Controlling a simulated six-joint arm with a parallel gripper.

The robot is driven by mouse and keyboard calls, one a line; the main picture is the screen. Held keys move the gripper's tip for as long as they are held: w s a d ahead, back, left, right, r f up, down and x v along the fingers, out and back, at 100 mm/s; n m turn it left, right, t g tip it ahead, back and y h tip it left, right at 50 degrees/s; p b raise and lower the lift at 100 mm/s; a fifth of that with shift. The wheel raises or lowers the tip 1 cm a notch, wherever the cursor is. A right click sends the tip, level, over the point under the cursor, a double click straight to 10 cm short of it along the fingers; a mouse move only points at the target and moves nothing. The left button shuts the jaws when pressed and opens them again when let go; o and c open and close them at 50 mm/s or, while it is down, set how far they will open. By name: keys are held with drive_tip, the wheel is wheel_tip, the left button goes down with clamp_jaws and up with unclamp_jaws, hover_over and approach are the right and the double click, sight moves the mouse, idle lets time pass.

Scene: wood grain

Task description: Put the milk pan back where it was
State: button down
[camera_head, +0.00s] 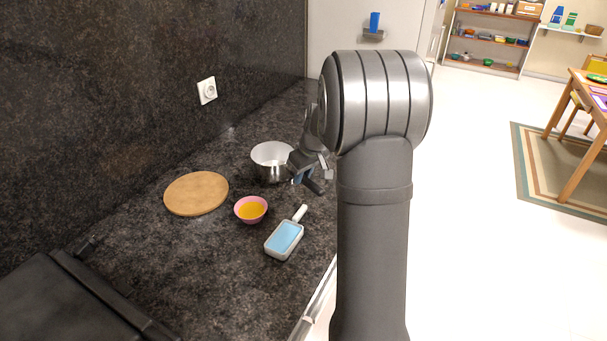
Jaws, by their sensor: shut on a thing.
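The milk pan (271,162) is a shiny metal pot with a pale inside. It is upright at the back of the dark counter, behind the pink bowl and right of the round wooden board. My gripper (301,174) is at the pan's right side, shut on it. A dark bar sticks out below the fingers, seemingly the pan's handle. My arm and the fingers hide part of the grip. I cannot tell whether the pan's base touches the counter.
A dark box-like object (70,300) fills the lower left. A dark wall with a socket (207,91) borders the counter.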

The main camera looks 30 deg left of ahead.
drive_tip(key=c, duration=1.3)
unclamp_jaws()
drive_tip(key=shift+f, duration=0.1)
drive_tip(key=shift+o, duration=0.2)
drive_tip(key=v, duration=1.2)
drive_tip(key=shift+a, duration=0.1)
drive_tip(key=x, duration=1.2)
drive_tip(key=shift+r, duration=1.85)
drive_tip(key=shift+f, duration=0.1)
